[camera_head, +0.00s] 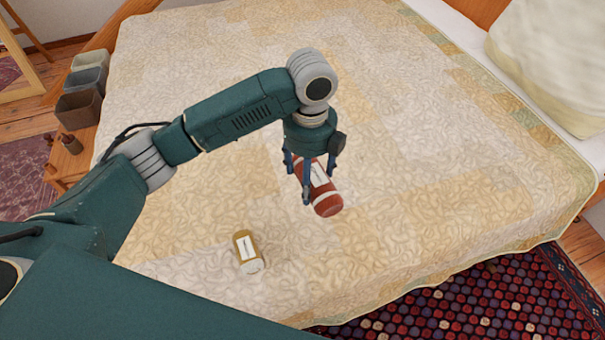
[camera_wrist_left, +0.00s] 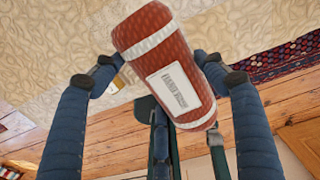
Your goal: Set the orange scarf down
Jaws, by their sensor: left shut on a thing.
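The orange scarf (camera_head: 325,200) is a rust-red roll with pale bands and a white label. My left gripper (camera_head: 313,182) is shut on it, with its fingers on both sides of the roll. The roll is tilted and held over the quilted bed (camera_head: 400,130); it appears to be clear of the cover. In the left wrist view the scarf (camera_wrist_left: 165,65) fills the upper middle between the blue fingers, label facing the camera. My right gripper is not in view.
A mustard roll with a white label (camera_head: 247,251) lies on the bed, left of and nearer than the scarf. A pillow (camera_head: 550,60) is at the upper right. Several bins (camera_head: 78,108) stand by the left edge. The middle and right of the bed are clear.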

